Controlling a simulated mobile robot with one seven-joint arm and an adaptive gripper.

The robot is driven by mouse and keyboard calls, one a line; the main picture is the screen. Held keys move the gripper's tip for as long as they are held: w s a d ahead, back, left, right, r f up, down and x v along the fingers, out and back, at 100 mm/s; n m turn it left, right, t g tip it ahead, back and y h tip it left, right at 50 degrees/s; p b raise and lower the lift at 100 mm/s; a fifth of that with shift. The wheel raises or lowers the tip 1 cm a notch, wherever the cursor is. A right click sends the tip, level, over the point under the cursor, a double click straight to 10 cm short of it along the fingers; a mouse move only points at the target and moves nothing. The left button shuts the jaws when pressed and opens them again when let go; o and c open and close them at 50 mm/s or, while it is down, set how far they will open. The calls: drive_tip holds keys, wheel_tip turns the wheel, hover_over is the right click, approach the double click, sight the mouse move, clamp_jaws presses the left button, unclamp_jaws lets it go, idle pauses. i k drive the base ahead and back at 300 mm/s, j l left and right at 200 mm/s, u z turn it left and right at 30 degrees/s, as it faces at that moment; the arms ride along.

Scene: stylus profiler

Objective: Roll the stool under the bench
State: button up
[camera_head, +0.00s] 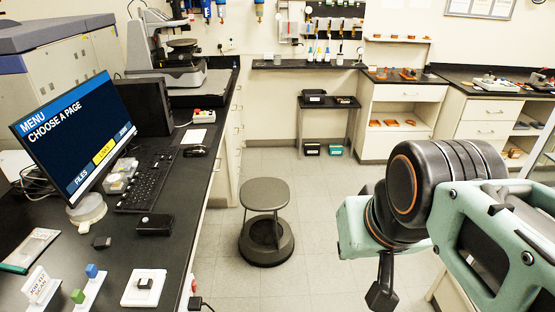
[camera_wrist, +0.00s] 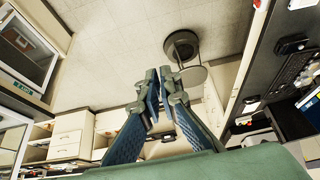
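The space under the left bench is mostly hidden.
The monitor (camera_head: 75,135), keyboard (camera_head: 147,178) and small blocks crowd the left bench. White cabinets (camera_head: 398,115) line the back and right. The tiled floor around the stool is clear.

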sight(265, 240)
drive_tip(key=i+l, duration=0.15)
drive_tip(key=i, duration=0.45)
drive_tip(key=i+l, duration=0.15)
drive_tip(key=i, duration=0.45)
drive_tip(key=i+l, duration=0.15)
drive_tip(key=i, duration=0.45)
